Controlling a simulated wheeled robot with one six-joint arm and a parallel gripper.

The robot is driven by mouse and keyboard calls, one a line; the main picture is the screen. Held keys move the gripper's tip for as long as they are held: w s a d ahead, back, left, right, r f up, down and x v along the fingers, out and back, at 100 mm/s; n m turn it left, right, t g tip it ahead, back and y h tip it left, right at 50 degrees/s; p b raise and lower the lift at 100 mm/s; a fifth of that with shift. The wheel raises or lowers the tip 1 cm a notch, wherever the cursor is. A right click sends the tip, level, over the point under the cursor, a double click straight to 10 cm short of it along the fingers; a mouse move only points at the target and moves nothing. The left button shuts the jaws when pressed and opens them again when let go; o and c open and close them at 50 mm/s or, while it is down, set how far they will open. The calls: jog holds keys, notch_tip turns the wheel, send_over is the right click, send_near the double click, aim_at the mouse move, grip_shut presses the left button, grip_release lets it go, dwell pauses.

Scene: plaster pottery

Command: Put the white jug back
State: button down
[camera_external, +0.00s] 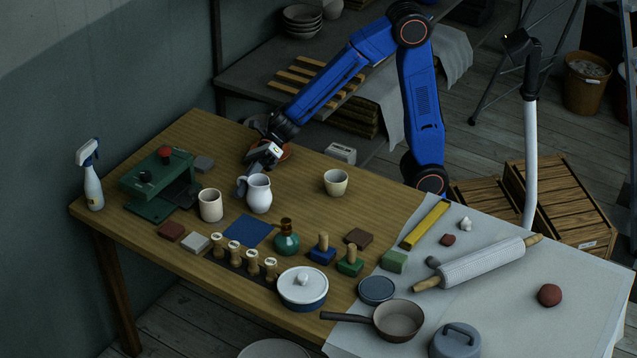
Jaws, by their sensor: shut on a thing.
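The white jug (260,194) is upright over the wooden table, left of the middle, between a pale cup and a small cream bowl-shaped cup. My gripper (251,168) reaches down from behind to the top of the jug and is shut on it. The exact contact, at rim or handle, is too small and dark to make out. I cannot tell whether the jug's base touches the table. A flat blue square (248,231) lies bare on the table in front of the jug.
The pale cup (210,206) stands close on the left, the cream cup (336,183) to the right. A terracotta dish (286,152) is partly behind my gripper.

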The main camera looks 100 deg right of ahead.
jog(key=c, duration=2.3)
grip_release()
jog(key=shift+f, duration=0.15)
jog(key=o, duration=0.4)
